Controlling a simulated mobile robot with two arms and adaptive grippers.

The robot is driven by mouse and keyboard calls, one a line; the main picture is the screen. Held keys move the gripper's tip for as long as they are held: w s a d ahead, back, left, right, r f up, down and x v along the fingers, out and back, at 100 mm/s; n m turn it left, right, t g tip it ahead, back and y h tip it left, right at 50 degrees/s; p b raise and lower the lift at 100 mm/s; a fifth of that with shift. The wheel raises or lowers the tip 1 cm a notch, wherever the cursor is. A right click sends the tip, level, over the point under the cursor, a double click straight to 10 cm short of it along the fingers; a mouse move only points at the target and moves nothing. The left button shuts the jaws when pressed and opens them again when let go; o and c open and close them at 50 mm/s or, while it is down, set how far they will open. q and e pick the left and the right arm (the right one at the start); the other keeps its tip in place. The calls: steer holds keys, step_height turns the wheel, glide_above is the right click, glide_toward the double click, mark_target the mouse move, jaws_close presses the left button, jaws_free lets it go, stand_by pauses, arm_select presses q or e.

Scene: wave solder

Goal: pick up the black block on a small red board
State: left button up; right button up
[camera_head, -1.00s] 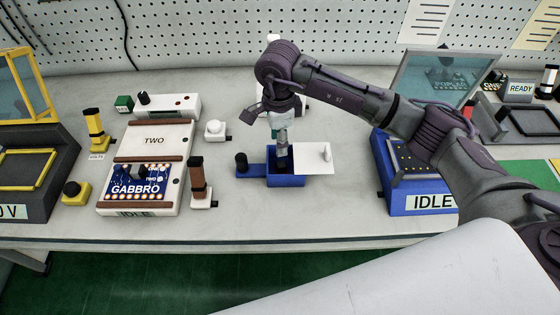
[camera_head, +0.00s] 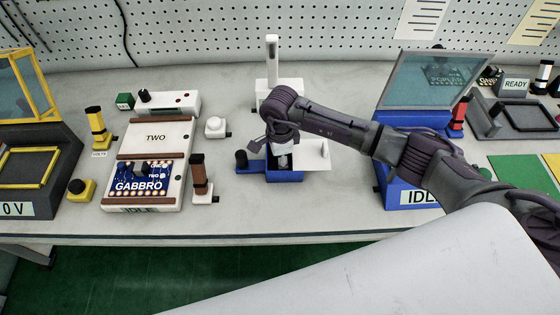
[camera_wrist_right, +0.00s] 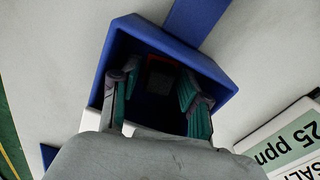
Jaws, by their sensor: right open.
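A black block on a small red board (camera_wrist_right: 161,72) lies in shadow inside an open blue box (camera_wrist_right: 218,72); the wrist view shows only a dark, reddish square. The blue box (camera_head: 285,176) stands on the bench in the head view, where its inside is hidden by my right gripper (camera_head: 283,162). That gripper points down into the box. In the right wrist view the fingers of my right gripper (camera_wrist_right: 158,88) are open, one on each side of the dark piece. I cannot tell if they touch it. My left gripper is out of view.
A white lid (camera_head: 318,154) sits at the box's right, and a black knob (camera_head: 241,158) at its left. A blue machine marked IDLE (camera_head: 415,194) stands close on the right. A brown-handled switch (camera_head: 200,178) and a white GABBRO station (camera_head: 180,153) are on the left.

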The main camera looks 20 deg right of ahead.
steer(key=c, duration=0.8)
step_height(320, 180, up, 9)
steer(key=shift+f+b, duration=0.1)
steer(key=shift+b, duration=0.95)
steer(key=shift+r, duration=0.65)
